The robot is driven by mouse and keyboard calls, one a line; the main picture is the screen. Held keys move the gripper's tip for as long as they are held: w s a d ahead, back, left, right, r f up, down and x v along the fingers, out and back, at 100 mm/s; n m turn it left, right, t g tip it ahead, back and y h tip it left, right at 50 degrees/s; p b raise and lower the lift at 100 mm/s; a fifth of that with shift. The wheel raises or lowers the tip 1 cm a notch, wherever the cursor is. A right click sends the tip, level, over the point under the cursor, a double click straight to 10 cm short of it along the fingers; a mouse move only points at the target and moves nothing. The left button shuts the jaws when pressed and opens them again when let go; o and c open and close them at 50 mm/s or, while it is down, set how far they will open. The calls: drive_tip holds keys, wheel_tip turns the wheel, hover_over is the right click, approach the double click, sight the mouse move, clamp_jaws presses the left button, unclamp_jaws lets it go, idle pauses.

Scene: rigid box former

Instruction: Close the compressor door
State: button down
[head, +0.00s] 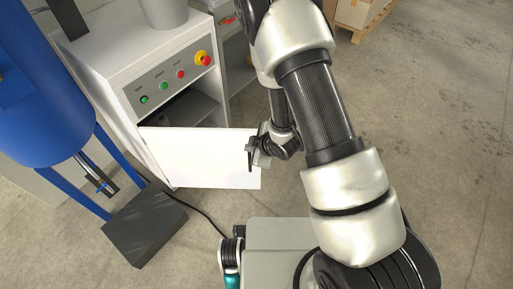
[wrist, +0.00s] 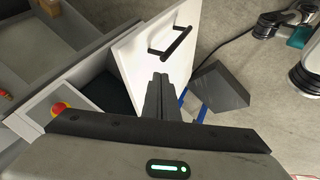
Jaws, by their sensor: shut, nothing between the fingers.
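The compressor door (head: 205,160) is a white panel that stands swung open at the front of the white cabinet (head: 112,62). The compartment opening (head: 190,108) shows above and behind it. In the wrist view the door (wrist: 135,55) has a black bar handle (wrist: 172,44) on its face. My gripper (head: 256,153) is at the door's free right end in the head view. In the wrist view my gripper (wrist: 160,80) has its fingers together and empty, overlapping the door below the handle. I cannot tell whether they touch it.
A control panel (head: 170,82) with green and red buttons and a red emergency stop (head: 204,59) sits above the opening. A blue tank (head: 50,85) and a dark block (head: 145,225) stand at left. A black cable runs along the floor. Open floor (head: 450,130) lies at right.

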sight(245, 139)
drive_tip(key=shift+w+a+f, duration=0.1)
drive_tip(key=shift+w+f, duration=0.1)
drive_tip(key=shift+w, duration=0.9)
drive_tip(key=shift+w+f, duration=0.15)
drive_tip(key=shift+w, duration=0.95)
